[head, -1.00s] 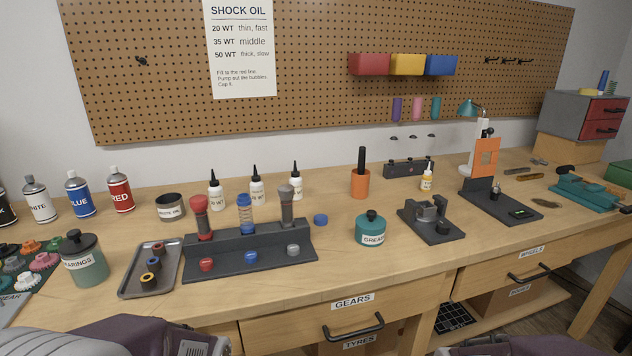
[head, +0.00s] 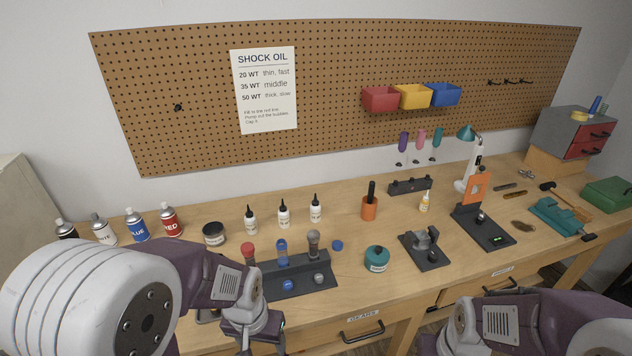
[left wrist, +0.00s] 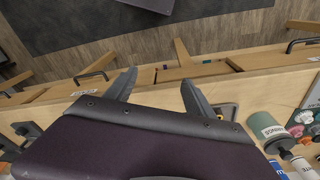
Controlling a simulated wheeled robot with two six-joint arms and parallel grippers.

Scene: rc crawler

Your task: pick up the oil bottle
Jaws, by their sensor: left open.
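Three white oil bottles with black pointed tips stand upright in a row behind the shock stand: a left one (head: 250,220), a middle one (head: 284,214) and a right one (head: 316,210). Their labels are too small to read now. A smaller bottle with a yellow-orange label (head: 424,203) stands further right. My left gripper (head: 252,338) is low at the bench's front, nearer to me than the bottles and apart from them. In the left wrist view its two fingers (left wrist: 158,84) are spread and empty above the bench's front edge. My right arm shows at lower right, its fingers out of frame.
The dark shock stand (head: 300,281) lies between my left gripper and the bottles. A dark tin (head: 213,235) and spray cans (head: 170,220) stand left of them. An orange cup (head: 369,208) and a teal jar (head: 377,258) stand to the right.

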